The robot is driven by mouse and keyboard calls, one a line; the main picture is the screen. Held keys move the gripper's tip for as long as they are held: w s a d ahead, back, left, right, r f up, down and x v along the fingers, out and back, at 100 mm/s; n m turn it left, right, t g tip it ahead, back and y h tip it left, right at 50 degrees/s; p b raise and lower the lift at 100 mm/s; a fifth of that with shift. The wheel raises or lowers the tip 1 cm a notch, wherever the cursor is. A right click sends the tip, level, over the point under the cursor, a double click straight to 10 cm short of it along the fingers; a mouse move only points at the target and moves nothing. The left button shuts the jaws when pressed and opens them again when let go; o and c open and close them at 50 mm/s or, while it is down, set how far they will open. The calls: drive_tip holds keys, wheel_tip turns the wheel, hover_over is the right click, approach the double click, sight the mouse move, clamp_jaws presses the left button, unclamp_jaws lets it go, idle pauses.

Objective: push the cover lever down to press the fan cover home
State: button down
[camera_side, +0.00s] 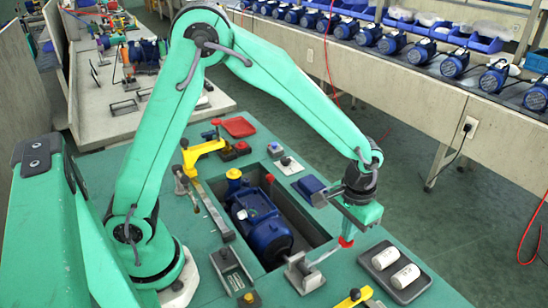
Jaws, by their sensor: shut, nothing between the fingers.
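A blue motor (258,220) lies in the recessed bay of the green bench. Its rounded blue end (270,243), which looks like the fan cover, faces a grey metal block (302,273) at the bay's near end. A thin rod, apparently the cover lever (326,256), slants up and right from this block. The seating of the cover is too small to judge.
A dark tray (381,260) with two white cylinders stands right of my gripper. A yellow clamp (203,150) and a red tray (239,127) are at the back. More blue motors line the far bench.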

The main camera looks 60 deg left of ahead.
drive_tip(key=shift+r, duration=0.1)
drive_tip(key=shift+s+r, duration=0.1)
drive_tip(key=shift+r, duration=0.6)
drive_tip(key=shift+s+r, duration=0.2)
drive_tip(key=shift+r, duration=0.4)
drive_tip(key=shift+s+r, duration=0.2)
drive_tip(key=shift+r, duration=0.25)
drive_tip(key=shift+r, duration=0.15)
